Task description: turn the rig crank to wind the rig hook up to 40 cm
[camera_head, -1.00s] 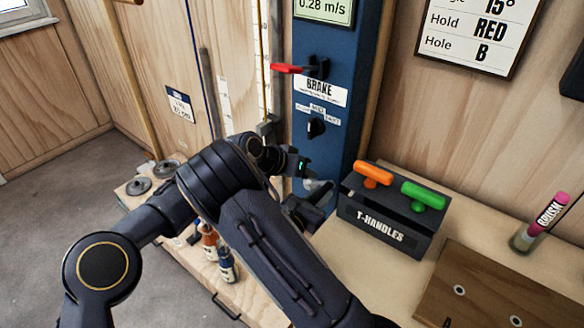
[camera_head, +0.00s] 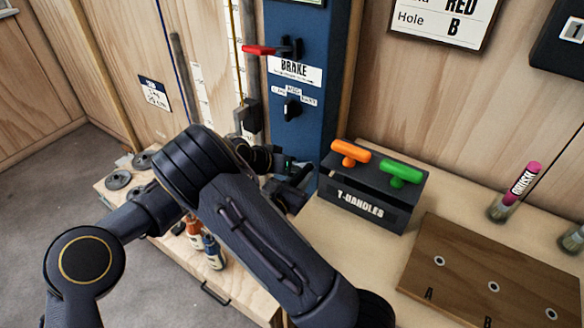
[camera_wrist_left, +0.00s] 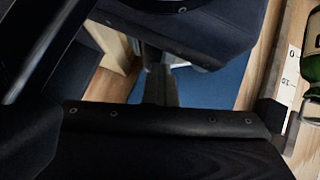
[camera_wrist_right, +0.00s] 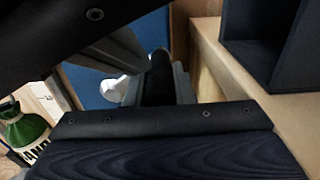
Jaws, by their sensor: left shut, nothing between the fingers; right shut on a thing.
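The rig is a blue post (camera_head: 292,90) with a red brake lever (camera_head: 262,50). My right gripper (camera_head: 290,185) is low in front of the post. In the right wrist view its fingers are closed around the dark crank grip (camera_wrist_right: 160,75), with a pale crank part (camera_wrist_right: 122,88) beside it. My arms hide most of the crank in the head view. A yellow cord (camera_head: 237,60) hangs beside the scale strip (camera_head: 239,25). I cannot make out the hook.
The T-handles box (camera_head: 370,205) stands close right of the crank. A brown drilled board (camera_head: 480,285) lies at the lower right. A dark block (camera_head: 250,117) sits beside the post.

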